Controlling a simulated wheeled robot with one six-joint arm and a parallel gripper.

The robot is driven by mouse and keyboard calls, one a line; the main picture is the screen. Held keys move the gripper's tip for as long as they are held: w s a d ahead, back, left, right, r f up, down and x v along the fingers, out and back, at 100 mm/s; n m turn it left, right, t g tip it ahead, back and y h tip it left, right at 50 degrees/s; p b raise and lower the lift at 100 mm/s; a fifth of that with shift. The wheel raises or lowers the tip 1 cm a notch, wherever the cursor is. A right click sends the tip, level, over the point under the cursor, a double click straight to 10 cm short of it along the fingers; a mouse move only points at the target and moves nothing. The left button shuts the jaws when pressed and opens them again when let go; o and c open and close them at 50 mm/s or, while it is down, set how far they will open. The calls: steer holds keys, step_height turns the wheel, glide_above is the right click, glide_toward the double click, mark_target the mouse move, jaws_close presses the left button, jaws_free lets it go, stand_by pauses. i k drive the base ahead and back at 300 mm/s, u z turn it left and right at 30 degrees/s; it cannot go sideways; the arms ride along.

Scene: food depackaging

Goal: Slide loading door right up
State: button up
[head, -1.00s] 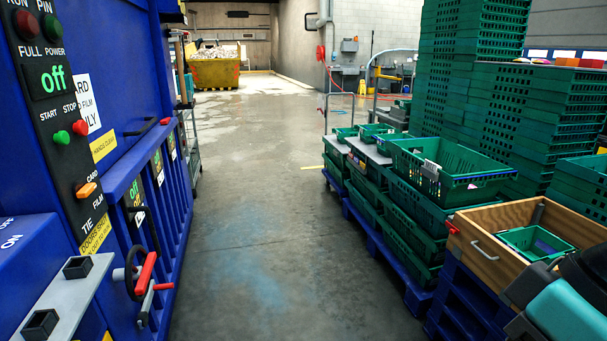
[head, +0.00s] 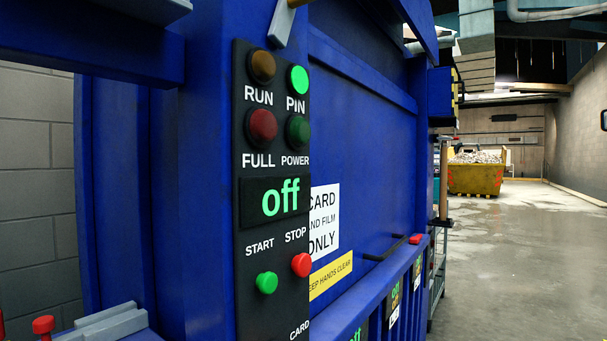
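The blue baler machine (head: 205,170) fills the left and middle of the head view, seen close up and at an angle. A blue loading door panel (head: 365,150) lies behind and right of the black control panel (head: 245,225). I cannot tell whether this is the door called right. The door carries a white sign (head: 324,235), a yellow label (head: 331,276) and a black bar handle (head: 384,249) near its lower edge. It appears down, covering the opening. The control panel reads "off", and its PIN light (head: 299,80) is bright green. My gripper is not in view.
A lower blue front (head: 400,285) with small displays stands below the door. A wire trolley (head: 438,265) stands beyond the machine. Open wet concrete floor (head: 510,260) lies to the right, with a yellow skip (head: 476,180) far back.

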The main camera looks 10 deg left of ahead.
mark_target(363, 140)
steer(key=u, duration=0.05)
steer(key=i, duration=0.75)
steer(key=z, duration=1.05)
steer(key=i, duration=1.7)
steer(key=u, duration=0.75)
steer(key=i, duration=0.5)
steer(key=u, duration=0.3)
